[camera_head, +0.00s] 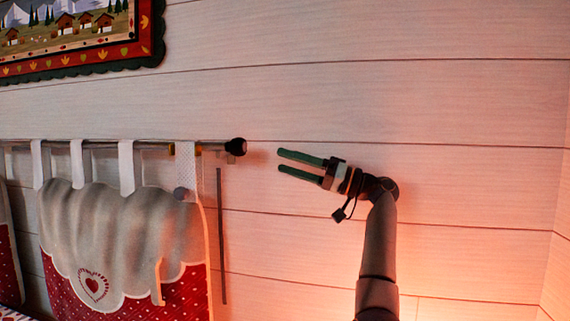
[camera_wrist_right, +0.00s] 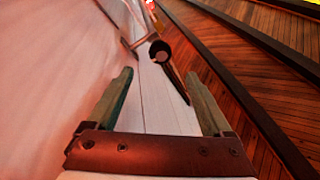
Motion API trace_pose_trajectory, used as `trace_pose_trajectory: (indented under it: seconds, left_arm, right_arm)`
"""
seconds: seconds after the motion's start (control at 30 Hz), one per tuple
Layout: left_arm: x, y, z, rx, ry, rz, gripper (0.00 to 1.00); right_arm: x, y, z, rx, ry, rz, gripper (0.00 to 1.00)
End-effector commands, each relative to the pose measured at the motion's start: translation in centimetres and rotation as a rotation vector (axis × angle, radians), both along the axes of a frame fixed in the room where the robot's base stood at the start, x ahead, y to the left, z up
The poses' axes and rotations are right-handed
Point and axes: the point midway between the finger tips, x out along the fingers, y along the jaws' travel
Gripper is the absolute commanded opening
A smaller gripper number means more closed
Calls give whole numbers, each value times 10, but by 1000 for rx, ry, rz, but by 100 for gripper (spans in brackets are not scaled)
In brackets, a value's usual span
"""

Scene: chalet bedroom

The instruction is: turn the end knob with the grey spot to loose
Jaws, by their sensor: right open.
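A dark round end knob (camera_head: 236,146) sits at the right end of the curtain rod (camera_head: 100,144) on the wall. In the right wrist view the knob (camera_wrist_right: 160,50) shows its round face with a dark rim, ahead of the fingers. I cannot make out a grey spot on it for certain. My right gripper (camera_head: 281,160) is open and empty, just right of the knob and apart from it. Its green fingers point left toward the knob. In the wrist view the knob lies beyond the gap of the right gripper (camera_wrist_right: 159,75). My left gripper is not in view.
A grey and red dotted hanging (camera_head: 140,235) with a heart hangs by loops from the rod. A thin dark strip (camera_head: 222,240) runs down the wall beside it. A framed picture (camera_head: 150,50) is at upper left. The wall right of the knob is bare.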

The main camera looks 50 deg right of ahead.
Motion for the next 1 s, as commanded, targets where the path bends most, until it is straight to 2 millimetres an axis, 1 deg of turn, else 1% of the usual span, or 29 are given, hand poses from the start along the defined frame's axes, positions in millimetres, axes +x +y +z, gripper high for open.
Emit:
trace_pose_trajectory:
  seconds: [0.17,0.27,0.4,0.53,0.67,0.77,0.87,1.0]
  left_arm:
    - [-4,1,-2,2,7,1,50]
    - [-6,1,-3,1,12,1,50]
    - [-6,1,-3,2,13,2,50]
    - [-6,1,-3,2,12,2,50]
    - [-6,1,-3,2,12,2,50]
    - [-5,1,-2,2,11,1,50]
    - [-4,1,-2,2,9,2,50]
    - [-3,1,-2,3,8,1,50]
  right_arm:
    - [-1,-1,1,-5,-1,-8,86]
    - [-6,-6,8,-33,-6,-44,86]
    - [-21,-16,30,-121,-22,-144,86]
    - [-34,-17,51,-229,-38,-242,86]
    - [-43,-10,69,-342,-49,-322,86]
    - [-46,0,75,-433,-50,-369,86]
    - [-45,13,75,-518,-41,-401,86]
    - [-42,28,64,-613,-16,-430,86]
